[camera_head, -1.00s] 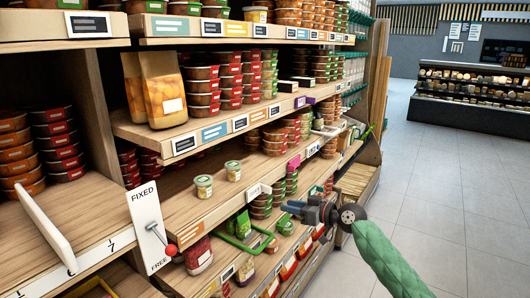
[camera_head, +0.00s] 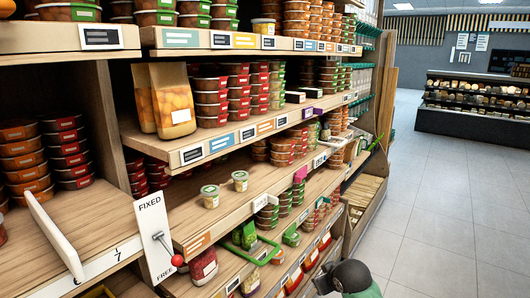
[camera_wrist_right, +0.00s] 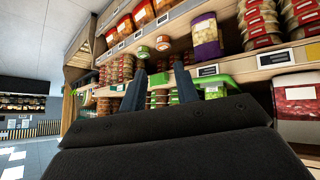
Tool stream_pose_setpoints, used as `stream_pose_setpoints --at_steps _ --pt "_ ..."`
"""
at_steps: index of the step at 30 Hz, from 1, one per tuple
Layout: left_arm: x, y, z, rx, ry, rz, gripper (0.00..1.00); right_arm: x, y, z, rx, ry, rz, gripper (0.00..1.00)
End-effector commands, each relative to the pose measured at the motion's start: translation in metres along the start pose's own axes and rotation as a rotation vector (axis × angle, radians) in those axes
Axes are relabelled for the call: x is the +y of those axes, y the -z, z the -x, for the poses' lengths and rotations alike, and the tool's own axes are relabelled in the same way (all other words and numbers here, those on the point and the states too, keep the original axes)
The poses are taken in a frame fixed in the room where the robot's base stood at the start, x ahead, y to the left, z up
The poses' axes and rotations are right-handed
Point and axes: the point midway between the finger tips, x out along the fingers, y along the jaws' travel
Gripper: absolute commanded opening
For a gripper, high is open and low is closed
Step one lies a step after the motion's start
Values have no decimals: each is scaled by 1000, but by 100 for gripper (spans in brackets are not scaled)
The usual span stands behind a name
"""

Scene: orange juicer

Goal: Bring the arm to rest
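My right gripper (camera_wrist_right: 160,76) shows in the right wrist view with its two dark fingers apart and nothing held between them. Beyond the fingers are shelves of packed food. In the head view my right arm, with a dark wrist and green sleeve, shows only at the bottom edge, in front of the lower shelves. Its fingers cannot be made out there. My left gripper and left arm are not in view.
Wooden shelves (camera_head: 230,218) with stacked tubs fill the left and middle. An orange bag (camera_head: 172,100) stands on one. A red-knobbed lever (camera_head: 177,260) sits on a white FIXED/FREE plate (camera_head: 151,232). Free floor (camera_head: 445,190) lies to the right.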

Motion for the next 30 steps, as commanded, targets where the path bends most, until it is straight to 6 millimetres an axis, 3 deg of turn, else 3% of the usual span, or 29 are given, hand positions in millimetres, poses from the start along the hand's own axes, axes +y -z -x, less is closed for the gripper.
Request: stream_pose_setpoints --at_steps 3,14,30 --pt "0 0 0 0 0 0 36 -15 -48 -1 -66 -31 -38 31" --pt "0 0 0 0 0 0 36 -68 -180 5 -226 -52 -134 31" --pt "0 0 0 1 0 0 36 -187 -383 41 -516 90 -277 31"
